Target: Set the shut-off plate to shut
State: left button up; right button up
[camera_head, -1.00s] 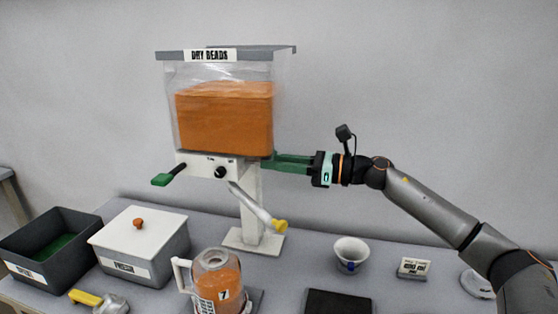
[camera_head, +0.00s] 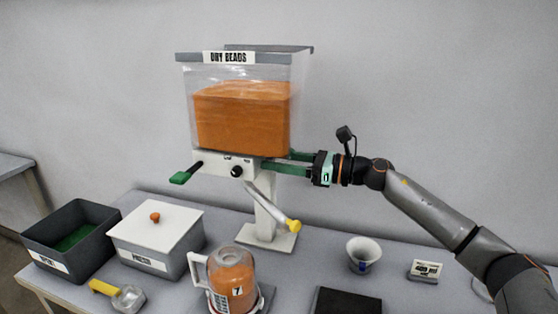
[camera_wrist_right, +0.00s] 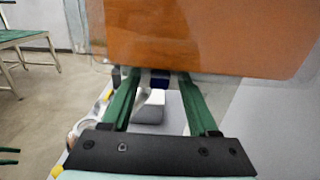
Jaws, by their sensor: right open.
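The clear hopper (camera_head: 242,120) of orange beads stands on a white valve body (camera_head: 220,163) and post. A green handle (camera_head: 180,178) on a dark rod sticks out from the body's left; it may belong to the shut-off plate, but I cannot tell. A black knob (camera_head: 236,172) is on the body's front. My right gripper (camera_head: 289,162) is open at the body's right end, below the hopper. In the right wrist view, a dark blue part (camera_wrist_right: 159,80) shows between its open fingers (camera_wrist_right: 158,100). Two green bars (camera_wrist_right: 8,155) at the edge may be my left gripper's fingers.
A yellow-tipped spout (camera_head: 293,226) angles down in front of the post. On the table stand a jug of beads (camera_head: 231,275), a white-lidded bin (camera_head: 180,232), an open dark bin (camera_head: 40,237), a scoop (camera_head: 104,288), a white cup (camera_head: 363,254) and a dark mat (camera_head: 347,304).

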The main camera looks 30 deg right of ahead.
pick_arm(q)
jog(key=d+b, duration=0.1)
jog(key=w+f+b, duration=0.1)
jog(key=b, duration=0.1)
jog(key=d+f+b, duration=0.1)
jog(key=b, duration=0.1)
jog(key=shift+w+d+f+h, duration=0.25)
jog(key=shift+d+h, duration=0.1)
jog(key=shift+h, duration=0.05)
pick_arm(e)
jog(key=v, duration=1.2)
jog(key=shift+s+d, duration=0.15)
jog(key=shift+d, duration=0.05)
pick_arm(q)
jog(key=shift+s+f, duration=0.1)
jog(key=shift+f, duration=0.05)
